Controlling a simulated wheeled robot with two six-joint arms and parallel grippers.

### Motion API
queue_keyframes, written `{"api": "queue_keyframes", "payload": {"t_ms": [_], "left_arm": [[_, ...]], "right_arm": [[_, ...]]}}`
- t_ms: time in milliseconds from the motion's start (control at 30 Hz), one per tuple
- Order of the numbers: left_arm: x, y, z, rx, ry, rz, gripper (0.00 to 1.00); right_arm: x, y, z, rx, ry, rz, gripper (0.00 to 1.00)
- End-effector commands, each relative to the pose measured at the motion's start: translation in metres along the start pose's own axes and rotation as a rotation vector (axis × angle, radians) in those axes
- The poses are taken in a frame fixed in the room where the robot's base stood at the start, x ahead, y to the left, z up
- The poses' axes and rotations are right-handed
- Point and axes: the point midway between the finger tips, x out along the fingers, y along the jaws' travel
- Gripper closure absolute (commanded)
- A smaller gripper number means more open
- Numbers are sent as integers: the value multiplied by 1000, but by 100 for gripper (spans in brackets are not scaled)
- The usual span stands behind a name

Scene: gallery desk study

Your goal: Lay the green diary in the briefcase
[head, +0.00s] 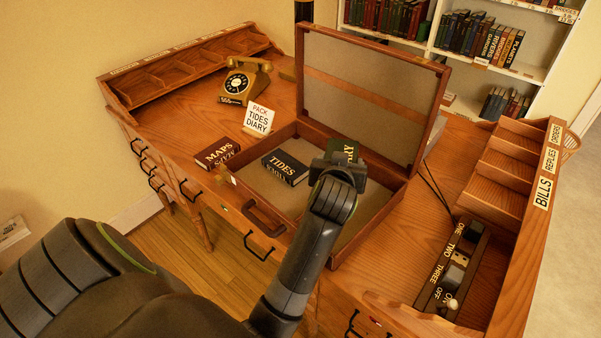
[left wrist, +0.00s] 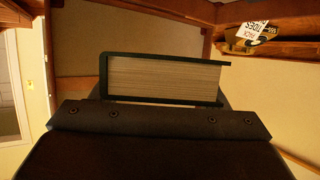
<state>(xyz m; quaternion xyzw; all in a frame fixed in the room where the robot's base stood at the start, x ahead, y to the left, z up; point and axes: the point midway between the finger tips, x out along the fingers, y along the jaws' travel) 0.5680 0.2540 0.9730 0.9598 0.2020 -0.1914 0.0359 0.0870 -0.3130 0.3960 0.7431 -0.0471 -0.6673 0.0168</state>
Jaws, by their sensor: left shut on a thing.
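The green diary (head: 347,147) is in my left gripper (head: 338,165), over the right part of the open briefcase (head: 262,216). In the left wrist view the diary (left wrist: 165,80) shows its page edges and dark green cover, with the jaws (left wrist: 160,118) shut on it. I cannot tell whether it touches the briefcase floor. The briefcase lies on the desk with its lid (head: 370,92) raised at the back. A dark TIDES book (head: 285,167) lies inside it, left of the diary. My right gripper is not in view.
A card reading PACK TIDES DIARY (head: 258,118) stands left of the briefcase. The MAPS book (head: 217,153) lies on the desk near it. A telephone (head: 245,80) is behind. A switch panel (head: 452,268) and wooden pigeonholes (head: 505,165) are on the right.

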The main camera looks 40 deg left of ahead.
Motion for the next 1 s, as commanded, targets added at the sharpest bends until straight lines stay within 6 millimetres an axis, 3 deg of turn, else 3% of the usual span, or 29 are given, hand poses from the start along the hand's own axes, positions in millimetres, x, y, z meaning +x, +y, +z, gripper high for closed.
{"api": "queue_keyframes", "payload": {"t_ms": [200,500,633,900,1000], "left_arm": [[54,-39,-4,-108,5,-290,58],[95,-86,-7,-216,3,-531,58],[102,-93,-2,-232,1,-560,58],[119,-93,41,-232,-2,-563,58],[122,-93,47,-234,0,-562,58]], "right_arm": [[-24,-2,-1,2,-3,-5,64],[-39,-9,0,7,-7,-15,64],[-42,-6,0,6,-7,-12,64],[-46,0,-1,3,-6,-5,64],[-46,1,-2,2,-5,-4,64]]}}
